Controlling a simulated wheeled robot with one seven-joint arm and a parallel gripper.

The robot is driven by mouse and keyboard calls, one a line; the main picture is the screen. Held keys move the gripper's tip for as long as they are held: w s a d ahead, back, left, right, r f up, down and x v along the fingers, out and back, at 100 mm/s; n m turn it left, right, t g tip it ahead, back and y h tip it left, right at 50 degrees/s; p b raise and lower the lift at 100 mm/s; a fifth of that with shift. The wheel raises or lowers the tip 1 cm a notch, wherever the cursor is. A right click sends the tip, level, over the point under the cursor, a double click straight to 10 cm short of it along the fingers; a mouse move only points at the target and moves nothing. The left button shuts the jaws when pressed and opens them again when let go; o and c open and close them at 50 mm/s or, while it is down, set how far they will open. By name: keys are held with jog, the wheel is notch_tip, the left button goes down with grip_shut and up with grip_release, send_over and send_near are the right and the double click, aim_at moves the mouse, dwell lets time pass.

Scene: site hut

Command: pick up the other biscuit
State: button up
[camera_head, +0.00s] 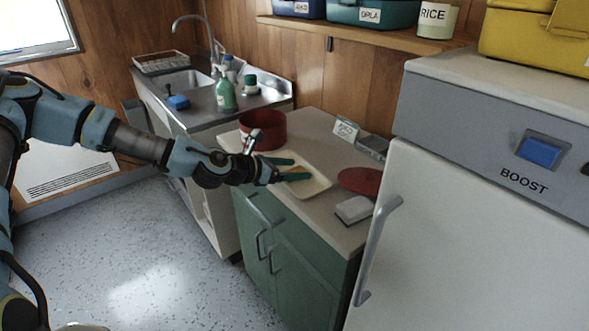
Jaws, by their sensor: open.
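My gripper (300,168) reaches in from the left over the green cabinet's top. Its two green fingers are spread apart with a gap between them. They are over or at a cream tray (316,187); I cannot tell the height above it. No biscuit can be made out clearly in this view. The fingers and wrist hide part of the tray. An open round red tin (268,127) stands behind my gripper, partly covered by my wrist hardware. A flat red disc (360,181), which looks like a lid, lies to the right of the tray.
A pale block (353,210) lies near the front edge of the counter (323,213). A small sign (345,131) and a grey box (372,146) stand at the back. A tall fridge (470,220) bounds the right. A sink unit with a green spray bottle (226,95) is at left.

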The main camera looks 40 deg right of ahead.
jog(key=shift+d+f, duration=0.2)
jog(key=shift+d, duration=0.15)
grip_shut()
dwell(0.4)
